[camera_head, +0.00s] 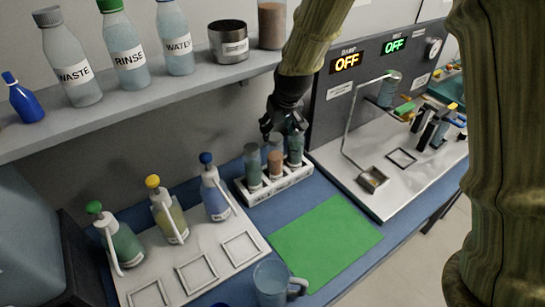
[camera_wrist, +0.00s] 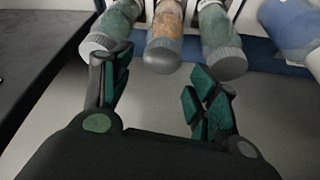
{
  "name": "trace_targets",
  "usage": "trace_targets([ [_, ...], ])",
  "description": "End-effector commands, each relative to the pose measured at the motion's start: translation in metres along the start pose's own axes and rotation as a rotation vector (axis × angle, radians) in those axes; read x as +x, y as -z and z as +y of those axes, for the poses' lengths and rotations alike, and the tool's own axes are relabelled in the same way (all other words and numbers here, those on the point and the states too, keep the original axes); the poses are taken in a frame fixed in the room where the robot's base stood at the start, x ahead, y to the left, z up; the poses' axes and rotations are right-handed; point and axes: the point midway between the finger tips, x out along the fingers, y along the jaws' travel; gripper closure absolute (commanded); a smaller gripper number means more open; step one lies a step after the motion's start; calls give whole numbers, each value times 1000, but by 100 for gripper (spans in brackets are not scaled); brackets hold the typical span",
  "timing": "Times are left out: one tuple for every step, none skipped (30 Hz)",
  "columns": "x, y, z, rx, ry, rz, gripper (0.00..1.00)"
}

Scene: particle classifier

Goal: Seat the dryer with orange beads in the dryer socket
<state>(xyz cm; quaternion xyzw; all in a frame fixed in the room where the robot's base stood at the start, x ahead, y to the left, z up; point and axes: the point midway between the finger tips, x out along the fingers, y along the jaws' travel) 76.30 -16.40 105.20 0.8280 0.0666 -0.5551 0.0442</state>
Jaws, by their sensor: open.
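The dryer with orange beads (camera_head: 275,163) stands upright in the middle of a white rack (camera_head: 282,186), between two dryers with dark green beads (camera_head: 253,165). In the wrist view the orange-bead dryer (camera_wrist: 165,30) has a grey cap and lies beyond the fingertips, roughly between them. My gripper (camera_head: 284,127) is just above and behind the rack. Its fingers (camera_wrist: 158,80) are open with nothing between them. I cannot make out for sure which part is the dryer socket; a bench apparatus (camera_head: 345,155) stands right of the rack.
A shelf (camera_head: 150,115) with labelled bottles runs above and behind the rack. Pump bottles (camera_head: 170,215) stand on a white tray at the left. A green mat (camera_head: 325,240) and a clear mug (camera_head: 273,285) are in front. The panel (camera_head: 350,80) reads OFF twice.

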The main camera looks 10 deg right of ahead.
Motion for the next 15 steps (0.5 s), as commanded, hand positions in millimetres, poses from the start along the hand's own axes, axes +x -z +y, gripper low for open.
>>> trace_targets([
  [5, 0, 0, -1, 0, -3, 41],
  [10, 0, -1, -1, 1, -4, 41],
  [16, 2, -1, -1, 1, -6, 41],
  [22, 4, 0, -1, 2, -7, 41],
  [28, 6, 0, -1, 2, -10, 41],
  [34, 8, 0, -2, 3, -12, 41],
  [39, 9, 0, -2, 3, -14, 41],
  [43, 10, 0, -2, 4, -15, 41],
  [47, 11, -1, -3, 4, -16, 41],
  [50, 12, -1, -3, 4, -17, 41],
  [53, 12, -1, -3, 5, -18, 41],
  [55, 12, 0, -3, 5, -18, 41],
  [56, 13, 0, -3, 4, -17, 41],
  [56, 13, 0, -3, 4, -17, 41],
  [56, 12, 0, -2, 4, -16, 41],
])
